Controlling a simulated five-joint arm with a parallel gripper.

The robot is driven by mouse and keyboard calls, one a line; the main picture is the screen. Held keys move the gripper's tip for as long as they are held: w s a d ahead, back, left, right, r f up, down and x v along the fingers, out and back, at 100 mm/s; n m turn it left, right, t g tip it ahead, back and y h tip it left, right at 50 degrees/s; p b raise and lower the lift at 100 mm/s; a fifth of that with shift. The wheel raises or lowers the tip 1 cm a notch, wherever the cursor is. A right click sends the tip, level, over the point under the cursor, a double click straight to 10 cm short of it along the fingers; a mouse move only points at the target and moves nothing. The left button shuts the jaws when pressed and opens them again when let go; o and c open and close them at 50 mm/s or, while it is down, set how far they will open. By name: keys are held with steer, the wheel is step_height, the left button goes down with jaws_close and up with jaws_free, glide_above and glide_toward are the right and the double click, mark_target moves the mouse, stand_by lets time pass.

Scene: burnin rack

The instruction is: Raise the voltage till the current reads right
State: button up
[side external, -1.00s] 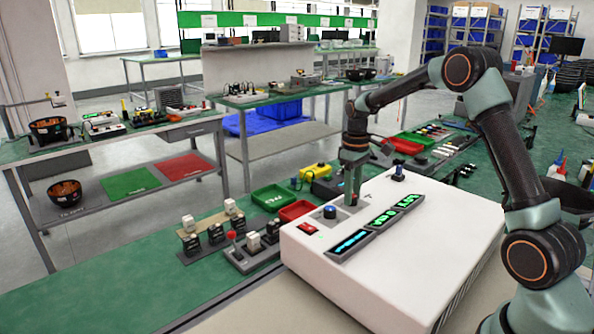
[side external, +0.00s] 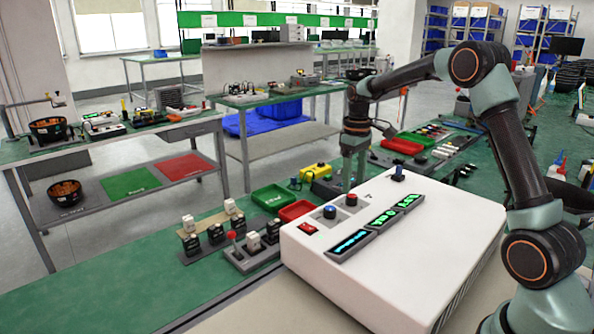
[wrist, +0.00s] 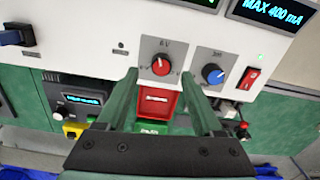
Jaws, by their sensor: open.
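A white power supply box (side external: 425,240) stands on the bench with a red knob (side external: 351,199) and a blue knob (side external: 330,211) on its panel. In the wrist view the red knob (wrist: 160,67) has a pale pointer line and a "6 V" mark above it; the blue knob (wrist: 212,73) is to its right. My gripper (wrist: 160,78) is open and empty, its fingers framing the red knob without visible contact. In the side view my gripper (side external: 350,185) is just behind that knob. Lit displays (side external: 383,219) line the panel; one wrist-view display (wrist: 270,12) reads "MAX 400 mA".
A red switch (wrist: 249,78) sits right of the blue knob. A blue plug-like part (side external: 398,173) stands on the box. A red tray (side external: 296,211), a green tray (side external: 272,197) and a yellow part (side external: 315,171) lie beyond the box. Small black-and-white parts crowd the bench left of it.

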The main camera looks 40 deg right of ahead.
mark_target(351, 196)
step_height(351, 196, up, 8)
steer(key=shift+r, duration=0.25)
steer(key=s+a+r+t, duration=0.3)
steer(key=s+a+r, duration=0.1)
steer(key=s+a, duration=0.5)
steer(key=s+a+f+m+t, duration=0.1)
steer(key=s+a+f+t, duration=0.1)
steer(key=s+a+f, duration=0.2)
steer(key=s+a, duration=0.3)
steer(key=shift+s+a+t, duration=0.3)
steer(key=shift+a+t, duration=0.05)
steer(key=shift+t, duration=0.05)
steer(key=shift+r, duration=0.1)
stand_by(1.1)
